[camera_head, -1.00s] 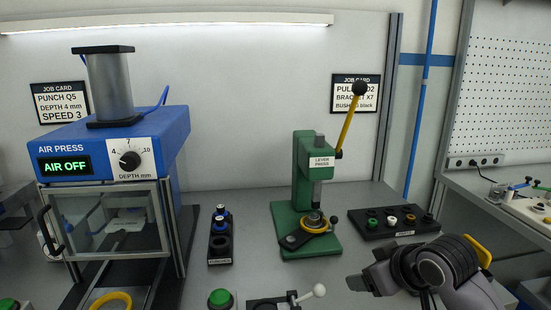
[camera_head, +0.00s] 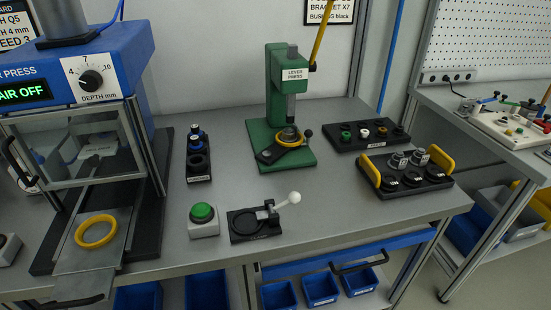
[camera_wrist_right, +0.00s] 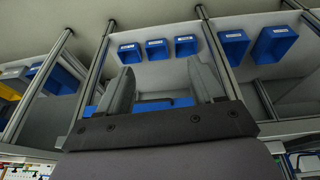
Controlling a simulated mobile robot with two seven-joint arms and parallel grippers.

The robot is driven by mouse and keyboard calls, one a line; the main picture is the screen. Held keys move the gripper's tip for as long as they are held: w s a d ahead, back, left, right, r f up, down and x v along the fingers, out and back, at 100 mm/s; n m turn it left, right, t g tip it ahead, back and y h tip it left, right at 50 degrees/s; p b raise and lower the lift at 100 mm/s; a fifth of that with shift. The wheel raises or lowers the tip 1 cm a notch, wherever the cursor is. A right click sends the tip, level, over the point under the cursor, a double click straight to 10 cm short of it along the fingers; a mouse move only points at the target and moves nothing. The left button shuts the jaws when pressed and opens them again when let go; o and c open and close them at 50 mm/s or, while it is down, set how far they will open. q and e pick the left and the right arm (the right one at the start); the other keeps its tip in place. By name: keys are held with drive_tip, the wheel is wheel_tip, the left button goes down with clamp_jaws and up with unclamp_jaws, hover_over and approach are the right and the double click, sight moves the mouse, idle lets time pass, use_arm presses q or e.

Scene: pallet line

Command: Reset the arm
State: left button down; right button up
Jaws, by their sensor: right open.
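My right gripper (camera_wrist_right: 163,88) shows in the right wrist view with its two grey fingers well apart. It is open, and nothing is held between the fingers. Beyond the fingers are the bench frame and several blue bins (camera_wrist_right: 186,46). Neither of my arms is in the head view, so the right gripper's place relative to the bench top cannot be told from there. My left gripper is in no view.
In the head view, the grey bench (camera_head: 330,205) holds a blue air press (camera_head: 90,75), a green lever press (camera_head: 280,110), a black tray with yellow handles (camera_head: 408,182) and a green button (camera_head: 203,213). The bench's front middle is partly clear.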

drive_tip(key=w+a+f+t+y, duration=0.2)
drive_tip(key=w+f+t, duration=0.4)
drive_tip(key=f, duration=0.3)
drive_tip(key=shift+w+a+t, duration=0.3)
drive_tip(key=shift+a+t, duration=0.1)
drive_tip(key=shift+a, duration=0.1)
drive_tip(key=shift+f, duration=0.1)
